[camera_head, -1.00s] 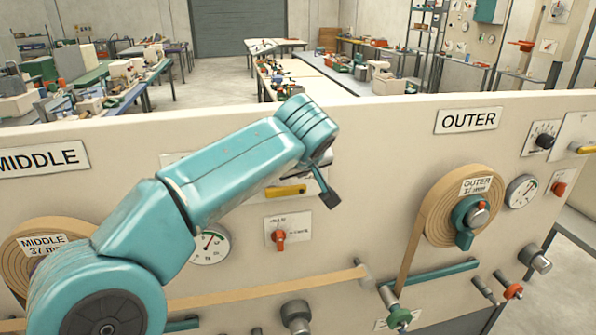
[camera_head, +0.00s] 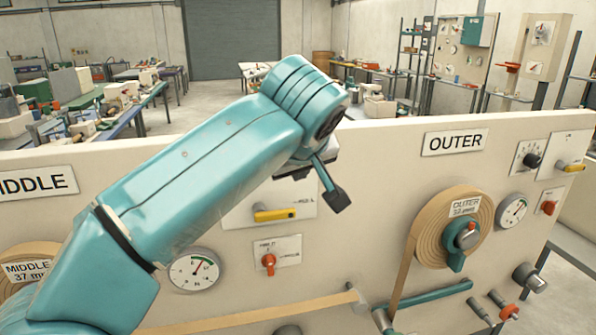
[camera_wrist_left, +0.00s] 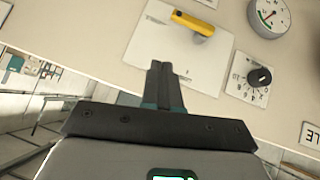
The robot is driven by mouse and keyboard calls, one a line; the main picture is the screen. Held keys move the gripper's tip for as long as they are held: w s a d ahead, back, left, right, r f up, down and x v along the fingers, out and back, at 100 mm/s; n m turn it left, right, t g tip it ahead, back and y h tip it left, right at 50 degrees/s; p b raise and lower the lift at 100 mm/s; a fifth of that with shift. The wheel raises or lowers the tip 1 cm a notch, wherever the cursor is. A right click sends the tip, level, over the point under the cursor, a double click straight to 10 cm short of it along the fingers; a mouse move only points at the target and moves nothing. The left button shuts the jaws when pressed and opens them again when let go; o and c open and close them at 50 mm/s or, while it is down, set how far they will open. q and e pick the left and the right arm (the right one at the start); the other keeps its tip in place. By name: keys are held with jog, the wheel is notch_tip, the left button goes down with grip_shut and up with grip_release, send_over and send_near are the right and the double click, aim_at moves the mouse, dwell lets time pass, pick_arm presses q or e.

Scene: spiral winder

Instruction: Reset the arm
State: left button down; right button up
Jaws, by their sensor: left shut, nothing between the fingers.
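My left arm reaches in from the left in the head view, with its teal links in front of the panel. My left gripper (camera_head: 335,197) hangs dark at the end of the wrist, in front of the panel, near the yellow lever (camera_head: 274,214). In the left wrist view the two fingers (camera_wrist_left: 160,68) are together with nothing between them. They point at a pale plate (camera_wrist_left: 165,45) bearing the yellow lever, which lies beyond the fingertips. My right gripper does not show.
The beige panel (camera_head: 372,150) carries the OUTER tape roll (camera_head: 432,245), the partly hidden MIDDLE roll (camera_head: 22,285), a gauge (camera_head: 193,270) and a red-knobbed switch (camera_head: 269,261). A tape strand (camera_head: 250,315) runs low across it. Workbenches stand behind in the room.

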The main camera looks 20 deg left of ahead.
pick_arm(q)
jog(key=shift+d, duration=0.1)
jog(key=w+d+f+m+g+h, duration=0.1)
jog(key=d+f+m, duration=0.1)
jog(key=f, duration=0.9)
jog(key=w+d+f+m+g+h, duration=0.1)
jog(key=d+f+m+g+h, duration=0.15)
jog(key=f, duration=0.95)
jog(key=w+d+f+m+g+h, duration=0.1)
jog(key=d+f+m, duration=0.1)
jog(key=f, duration=0.9)
jog(key=s+d+f+g+h, duration=0.1)
jog(key=s+f, duration=0.5)
jog(key=f, duration=0.3)
jog(key=s+f+g+h, duration=0.1)
jog(key=s+f, duration=0.5)
jog(key=f, duration=0.3)
jog(key=s+a+f+g, duration=0.1)
jog(key=s+f, duration=0.3)
jog(key=s, duration=0.4)
jog(key=s+a+f, duration=0.1)
jog(key=s+f, duration=0.4)
jog(key=s, duration=0.4)
jog(key=shift+n+g+h, duration=0.35)
jog(key=shift+h, duration=0.1)
jog(key=shift+s, duration=0.15)
